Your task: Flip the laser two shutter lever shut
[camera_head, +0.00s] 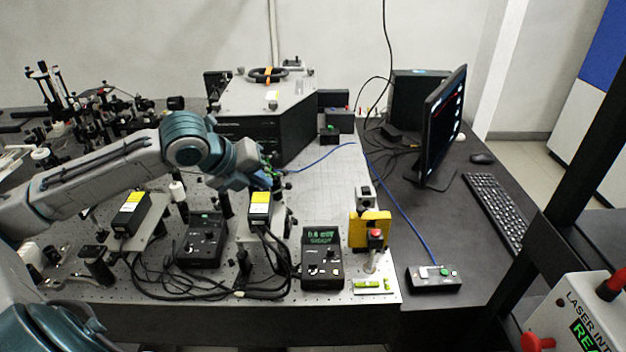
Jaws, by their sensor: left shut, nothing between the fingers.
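My left gripper (268,175) reaches in from the left and is shut, with nothing held. Its fingertips are at the back end of a small black laser box with a yellow label (259,207), which stands on a light mount. A similar black box with a yellow label (131,211) stands further left. Which one is laser two cannot be read. Small green parts show around the fingertips. The shutter lever is too small and covered to make out, and I cannot tell whether the fingers touch it. My right gripper is out of view.
Two black controllers (322,262) (203,243) and loose black cables lie in front of the lasers. A large grey spectrometer box (268,110) stands behind. A yellow block (370,230) with a red button stands to the right. The perforated bench top (335,185) is clear right of the gripper.

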